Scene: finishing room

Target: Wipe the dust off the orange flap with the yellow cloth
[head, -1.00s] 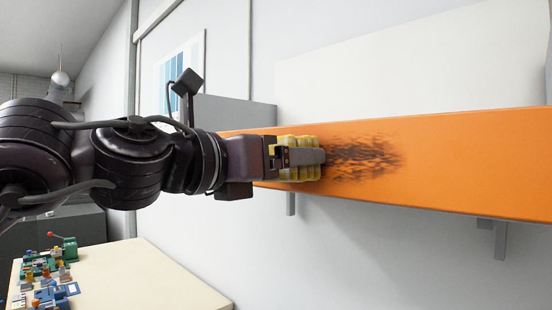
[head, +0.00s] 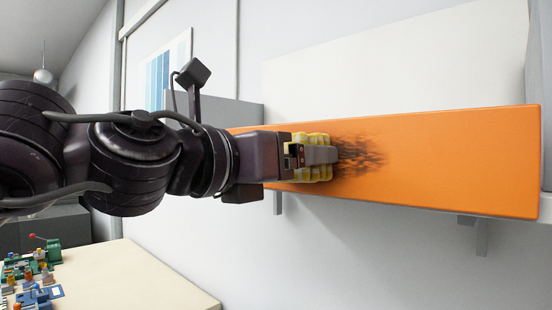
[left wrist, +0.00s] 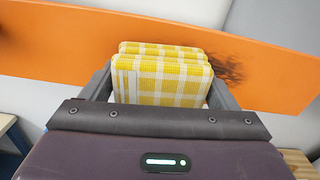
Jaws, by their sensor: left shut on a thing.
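The orange flap (head: 450,160) runs across the wall in the head view. A patch of dark dust (head: 358,156) lies on its face, just right of my left gripper. My left gripper (head: 322,155) is shut on the yellow cloth (head: 318,174) and holds it in front of the flap by the dust's left edge. In the left wrist view the folded yellow-and-white checked cloth (left wrist: 160,85) sits between the fingers, with dust (left wrist: 228,68) showing at its right. I cannot tell whether the cloth touches the flap. My right gripper is not in view.
Grey brackets (head: 480,237) stick out below the flap. A pale table (head: 130,280) with several small green, blue and orange parts (head: 30,275) stands at the lower left. A grey box (head: 215,110) is behind my left arm. The space below the flap is clear.

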